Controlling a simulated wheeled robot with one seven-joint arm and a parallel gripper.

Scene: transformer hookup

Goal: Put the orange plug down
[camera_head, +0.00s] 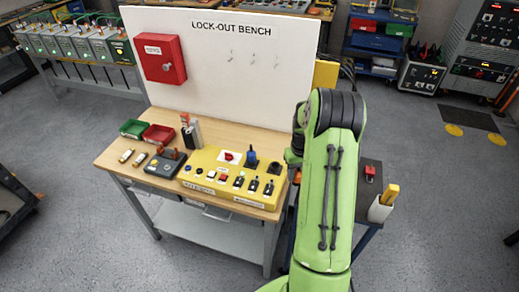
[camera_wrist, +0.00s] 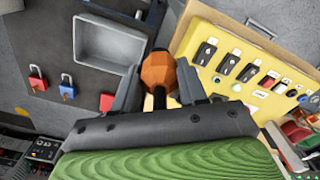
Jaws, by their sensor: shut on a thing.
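In the wrist view the orange plug (camera_wrist: 158,72) sits between the two fingers of my gripper (camera_wrist: 158,88). The gripper is shut on it. Below the plug is a dark surface with a grey rectangular tray (camera_wrist: 108,50) just to its left. I cannot tell how high the plug is above that surface. In the head view my green arm hides the gripper, and most of the plug is hidden too.
A yellow control panel (camera_head: 232,176) with switches stands on the wooden bench (camera_head: 122,152), close beside my gripper.

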